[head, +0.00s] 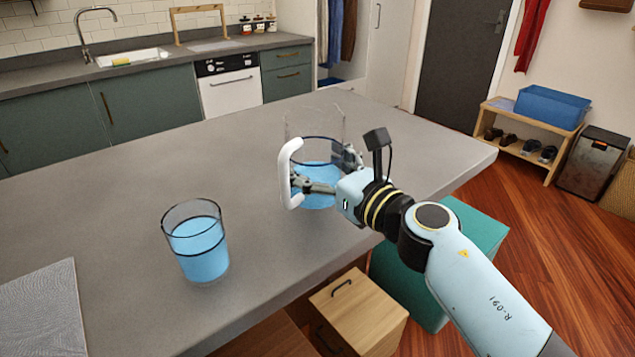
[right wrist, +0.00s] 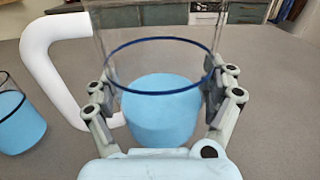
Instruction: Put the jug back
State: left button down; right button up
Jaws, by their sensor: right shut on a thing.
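The jug (head: 317,131) is clear with a white handle (head: 289,172) on its left side and blue liquid in its lower part. It is upright on or just above the grey counter; I cannot tell which. My right gripper (head: 322,183) is shut on the jug. In the right wrist view, the two fingers (right wrist: 160,95) press the jug's sides around the blue liquid (right wrist: 160,112). A glass (head: 197,245) of blue liquid with a dark ring stands on the counter to the left, apart from the jug. My left gripper is not in view.
The grey counter (head: 120,190) is clear around the jug and glass. A grey flat mat (head: 45,310) lies at the lower left. A wooden drawer unit (head: 358,312) and a teal box (head: 410,290) stand below the counter's front edge. A sink (head: 132,57) is behind.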

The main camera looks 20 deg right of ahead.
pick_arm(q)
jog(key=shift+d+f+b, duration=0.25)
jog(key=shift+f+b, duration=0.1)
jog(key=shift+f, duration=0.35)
pick_arm(e)
jog(key=shift+f, duration=1.05)
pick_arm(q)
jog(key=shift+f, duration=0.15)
pick_arm(e)
jog(key=shift+f, duration=0.1)
jog(key=o, duration=1.5)
jog(key=shift+f, duration=0.1)
pick_arm(q)
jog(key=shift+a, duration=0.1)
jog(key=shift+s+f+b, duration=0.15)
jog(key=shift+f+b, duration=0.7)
jog(key=shift+b, duration=0.1)
pick_arm(e)
jog(key=v, duration=1.2)
